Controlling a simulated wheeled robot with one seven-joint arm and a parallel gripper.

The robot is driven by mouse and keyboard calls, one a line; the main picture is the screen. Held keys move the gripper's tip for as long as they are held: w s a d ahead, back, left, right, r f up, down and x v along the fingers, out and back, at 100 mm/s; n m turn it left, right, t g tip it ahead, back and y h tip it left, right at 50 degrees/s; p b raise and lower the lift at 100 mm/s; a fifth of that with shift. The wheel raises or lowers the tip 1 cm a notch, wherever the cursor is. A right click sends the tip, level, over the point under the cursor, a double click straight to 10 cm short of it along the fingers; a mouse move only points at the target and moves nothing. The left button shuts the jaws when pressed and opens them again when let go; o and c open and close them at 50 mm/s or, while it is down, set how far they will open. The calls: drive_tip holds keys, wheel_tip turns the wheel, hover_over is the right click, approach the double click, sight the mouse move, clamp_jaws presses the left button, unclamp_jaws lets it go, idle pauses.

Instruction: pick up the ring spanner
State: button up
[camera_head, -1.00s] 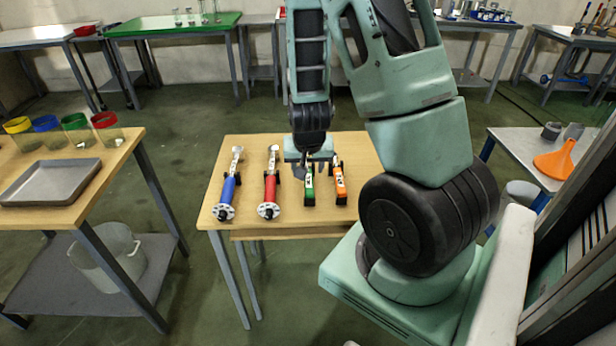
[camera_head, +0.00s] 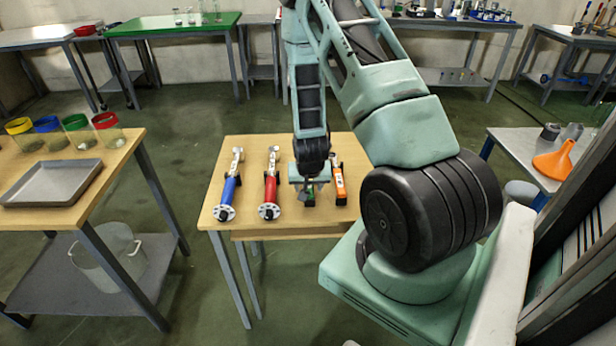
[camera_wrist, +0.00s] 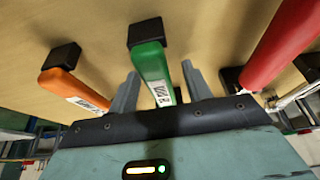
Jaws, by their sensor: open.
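A green-handled tool (camera_head: 309,198) lies on the small wooden table, mostly covered by my gripper (camera_head: 308,187). In the wrist view the green handle (camera_wrist: 152,70) with a white label runs between the two grey fingers of my gripper (camera_wrist: 160,82), which are apart, with gaps on both sides. The head of this tool is hidden, so I cannot tell whether it is the ring spanner. An orange-handled tool (camera_head: 339,185) lies just to its right. A red-handled tool (camera_head: 270,188) and a blue-handled tool (camera_head: 229,188) lie to the left.
The tools rest on black blocks (camera_wrist: 145,32) on the wooden table (camera_head: 250,226). Another wooden table (camera_head: 120,150) at left carries a metal tray (camera_head: 50,183) and several jars. A metal table at right holds an orange funnel (camera_head: 555,160).

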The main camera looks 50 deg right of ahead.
drive_tip(key=shift+d+f, duration=0.1)
drive_tip(key=shift+f, duration=0.1)
clamp_jaws()
drive_tip(key=shift+w, duration=0.1)
idle(1.2)
